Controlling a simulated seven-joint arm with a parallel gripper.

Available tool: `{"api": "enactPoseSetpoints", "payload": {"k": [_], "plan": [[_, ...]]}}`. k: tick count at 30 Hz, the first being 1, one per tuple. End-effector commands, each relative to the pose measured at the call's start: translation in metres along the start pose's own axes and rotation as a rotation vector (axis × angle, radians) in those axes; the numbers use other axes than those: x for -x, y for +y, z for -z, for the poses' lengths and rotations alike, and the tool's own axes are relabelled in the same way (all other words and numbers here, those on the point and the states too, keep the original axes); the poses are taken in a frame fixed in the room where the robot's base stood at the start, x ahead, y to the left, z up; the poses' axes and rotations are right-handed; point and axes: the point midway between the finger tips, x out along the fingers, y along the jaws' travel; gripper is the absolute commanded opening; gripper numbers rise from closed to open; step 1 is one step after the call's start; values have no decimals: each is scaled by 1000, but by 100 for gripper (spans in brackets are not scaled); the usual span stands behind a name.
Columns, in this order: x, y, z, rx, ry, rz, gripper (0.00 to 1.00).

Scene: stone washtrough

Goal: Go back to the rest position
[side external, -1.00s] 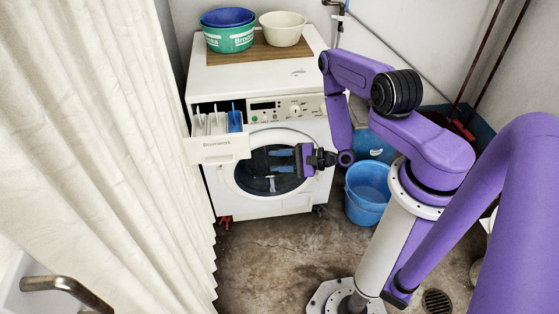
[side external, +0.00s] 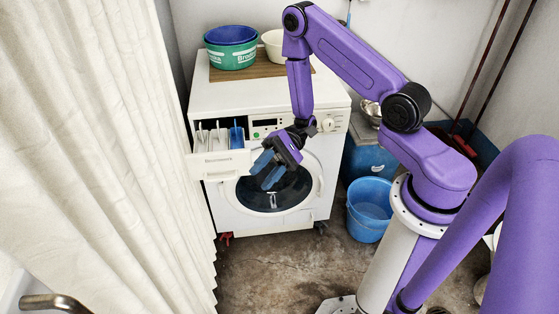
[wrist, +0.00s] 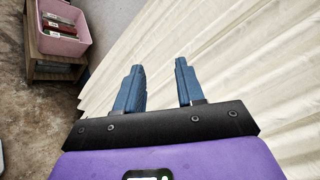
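My gripper (side external: 267,170) is in front of the washing machine (side external: 270,225), just above its round door and to the right of the pulled-out detergent drawer (side external: 220,166). In the wrist view my gripper (wrist: 160,80) has its two blue fingers apart with nothing between them. The wrist view looks towards the cream curtain (wrist: 235,60), which shows behind the fingers. The machine's door looks closed.
A green tub (side external: 232,57) with a blue one in it and a cream basin (side external: 272,46) stand on a wooden board on the machine. A blue bucket (side external: 369,205) stands on the floor at right. A pink box (wrist: 62,35) sits on a small wooden stand.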

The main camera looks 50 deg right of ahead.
Motion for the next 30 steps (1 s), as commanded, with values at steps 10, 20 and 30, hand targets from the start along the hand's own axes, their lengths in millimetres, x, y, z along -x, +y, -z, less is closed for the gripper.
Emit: {"api": "enactPoseSetpoints", "payload": {"k": [10,20,30], "plan": [[-17,14,-116,147,-394,-603,38],[15,36,-183,446,-523,-1164,38],[46,27,-209,956,-422,-1535,38]]}}
